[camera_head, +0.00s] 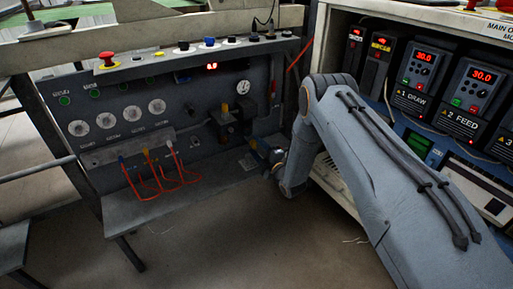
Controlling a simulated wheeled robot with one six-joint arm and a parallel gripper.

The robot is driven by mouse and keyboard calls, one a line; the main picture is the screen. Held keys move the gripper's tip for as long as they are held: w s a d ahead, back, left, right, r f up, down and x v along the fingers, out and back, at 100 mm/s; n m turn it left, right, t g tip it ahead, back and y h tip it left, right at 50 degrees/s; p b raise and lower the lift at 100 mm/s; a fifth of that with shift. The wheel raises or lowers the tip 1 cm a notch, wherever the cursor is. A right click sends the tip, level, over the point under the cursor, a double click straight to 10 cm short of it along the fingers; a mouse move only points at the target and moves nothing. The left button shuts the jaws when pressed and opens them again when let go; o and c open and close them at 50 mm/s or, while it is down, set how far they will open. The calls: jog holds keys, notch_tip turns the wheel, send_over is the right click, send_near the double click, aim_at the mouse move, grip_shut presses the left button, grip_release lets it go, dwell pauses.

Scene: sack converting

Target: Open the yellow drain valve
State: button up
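A small dark air unit (229,127) with a dull yellow part (225,108) at its top is mounted on the right of the grey control panel. I cannot tell whether this yellow part is the drain valve or what position it is in. My arm comes in from the right and bends down in front of the panel's right end. My gripper (268,153) is small and dark here, to the lower right of the air unit and seemingly apart from the yellow part. Its fingers are too small to read, and I cannot see whether they hold anything.
The panel (110,85) has several dials, a red mushroom button (107,60) on its top ledge and orange cables (153,172) near its lower shelf. A pressure gauge (243,87) sits above the air unit. A drive cabinet (440,85) stands right. The floor in front is clear.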

jog(key=shift+o, duration=0.4)
jog(key=p+v, duration=0.2)
jog(key=v, duration=0.5)
jog(key=shift+s+d, duration=0.2)
jog(key=shift+s, duration=0.15)
jog(key=shift+c, duration=0.3)
